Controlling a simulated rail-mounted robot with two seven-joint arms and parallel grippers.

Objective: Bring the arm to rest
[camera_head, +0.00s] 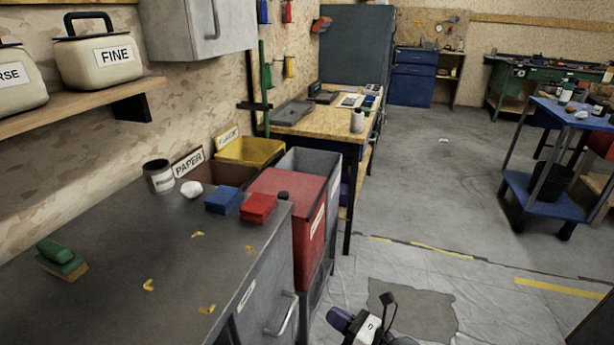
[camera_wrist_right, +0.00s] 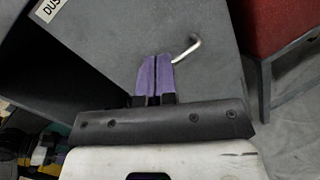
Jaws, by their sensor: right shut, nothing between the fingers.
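My right gripper (camera_wrist_right: 155,62) shows in the right wrist view with its two purple fingers pressed together and nothing between them. It is in front of a grey cabinet face (camera_wrist_right: 105,40), close to a bent metal handle (camera_wrist_right: 188,48); I cannot tell whether it touches it. In the head view the right gripper (camera_head: 341,320) is at the bottom edge, right of the cabinet and above the sheeted floor, partly cut off. My left gripper is not in view.
A grey cabinet top (camera_head: 110,235) at left holds a green brush (camera_head: 60,256), blue and red blocks, a can (camera_head: 158,176) and yellow scraps. A red bin (camera_head: 290,210) stands beside it. A workbench (camera_head: 310,122) stands behind. Open floor (camera_head: 440,190) lies to the right.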

